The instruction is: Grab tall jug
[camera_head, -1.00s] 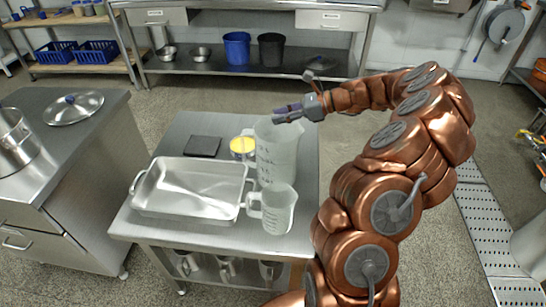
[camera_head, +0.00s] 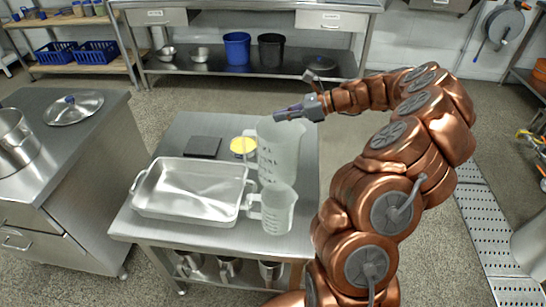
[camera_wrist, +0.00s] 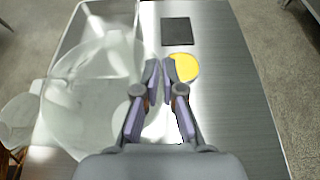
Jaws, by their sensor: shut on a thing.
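The tall jug (camera_head: 279,150) is translucent white with dark measuring marks. It stands at the back right of the steel table (camera_head: 215,242), leaning slightly. My gripper (camera_head: 283,114) is at the jug's top on its far side. In the wrist view the jug (camera_wrist: 92,95) fills the left, beside my gripper (camera_wrist: 161,72). The fingers are shut on the jug's edge; whether they hold its rim or handle is hard to tell. The jug's base is partly hidden behind a smaller jug (camera_head: 278,210).
A steel tray (camera_head: 190,215) lies left of the jugs. A yellow round thing (camera_head: 243,145) and a dark square plate (camera_head: 203,147) lie close behind it. A counter with a lid (camera_head: 73,107) stands at the left. The floor behind the table is clear.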

